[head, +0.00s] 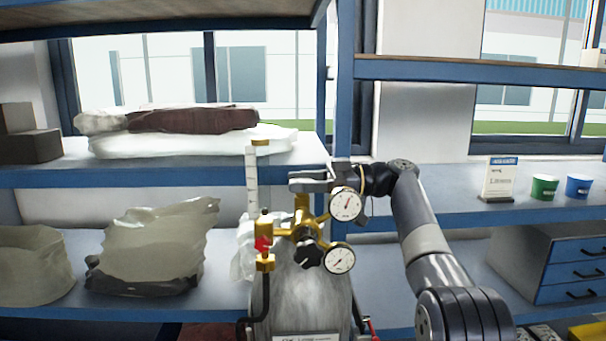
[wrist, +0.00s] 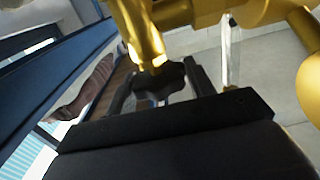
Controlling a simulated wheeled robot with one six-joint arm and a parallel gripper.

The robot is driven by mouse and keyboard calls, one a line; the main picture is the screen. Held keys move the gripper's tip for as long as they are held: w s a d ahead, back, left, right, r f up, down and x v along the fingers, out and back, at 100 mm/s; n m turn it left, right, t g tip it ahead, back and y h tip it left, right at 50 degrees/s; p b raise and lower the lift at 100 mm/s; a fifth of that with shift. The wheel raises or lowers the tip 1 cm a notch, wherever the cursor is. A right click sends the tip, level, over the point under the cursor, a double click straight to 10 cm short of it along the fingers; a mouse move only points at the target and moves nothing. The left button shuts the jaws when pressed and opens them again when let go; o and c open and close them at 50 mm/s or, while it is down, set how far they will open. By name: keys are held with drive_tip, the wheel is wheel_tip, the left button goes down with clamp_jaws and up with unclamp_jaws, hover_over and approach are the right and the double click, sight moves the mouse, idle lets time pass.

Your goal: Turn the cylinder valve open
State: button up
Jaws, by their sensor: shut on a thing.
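A grey gas cylinder (head: 300,300) stands in front of the shelves, with brass valve and regulator fittings (head: 302,215) on top. Two round white gauges (head: 345,204) and a black star-shaped regulator knob (head: 309,251) sit on the fittings. My gripper (head: 302,182) reaches in from the right at the top of the brass stem. In the wrist view, a dark lobed valve handwheel (wrist: 160,84) at the end of the brass stem sits between the fingers of my gripper (wrist: 160,72), which is shut on it. In the head view the fingers mostly hide this handwheel.
A clear flowmeter tube (head: 252,180) and a red-marked brass fitting (head: 265,243) with a black hose stand close at the left. Blue-edged shelves (head: 440,70) surround the cylinder, holding bags (head: 155,250), cups (head: 545,187) and a small sign (head: 499,178).

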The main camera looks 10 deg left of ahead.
drive_tip(key=shift+r+n+g, duration=0.1)
drive_tip(key=shift+n+g, duration=0.3)
drive_tip(key=shift+g, duration=0.2)
drive_tip(key=o, duration=1)
drive_tip(key=shift+c, duration=0.2)
drive_tip(key=shift+m+t, duration=0.4)
drive_tip(key=shift+t, duration=0.2)
drive_tip(key=shift+t, duration=0.3)
